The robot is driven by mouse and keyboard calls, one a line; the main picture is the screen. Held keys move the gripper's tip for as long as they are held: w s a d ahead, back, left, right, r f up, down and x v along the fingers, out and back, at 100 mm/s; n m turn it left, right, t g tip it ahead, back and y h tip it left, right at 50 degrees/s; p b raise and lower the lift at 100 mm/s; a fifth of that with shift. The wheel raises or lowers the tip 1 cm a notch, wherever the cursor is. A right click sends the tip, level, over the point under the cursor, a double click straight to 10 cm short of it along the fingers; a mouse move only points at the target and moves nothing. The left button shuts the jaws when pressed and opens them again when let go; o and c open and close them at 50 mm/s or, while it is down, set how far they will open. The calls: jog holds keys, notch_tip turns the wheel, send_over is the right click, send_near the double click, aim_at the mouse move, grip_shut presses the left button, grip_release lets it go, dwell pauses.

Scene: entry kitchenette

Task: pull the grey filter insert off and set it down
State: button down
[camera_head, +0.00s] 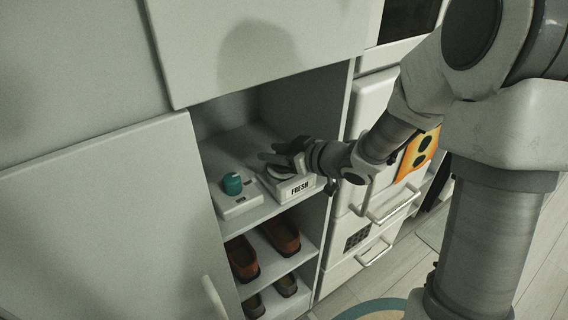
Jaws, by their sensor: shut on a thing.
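A white box with the word FRESH (298,188) on its front stands on the upper shelf of the open cabinet. The grey filter insert (277,173) shows as a small round piece at the top of this box, partly hidden by my gripper. My gripper (272,160) reaches in from the right and is shut on the insert. I cannot tell whether the insert still touches the box.
A white box with a teal knob (232,184) stands just left of the FRESH box. Brown shoes (243,258) sit on the shelves below. The cabinet's side wall (335,165) is close on the right. Shelf behind the boxes looks bare.

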jog(key=shift+r, duration=0.15)
jog(key=shift+r+p, duration=2.65)
jog(key=shift+p, duration=0.2)
notch_tip(320, 180, up, 4)
jog(key=p, duration=0.4)
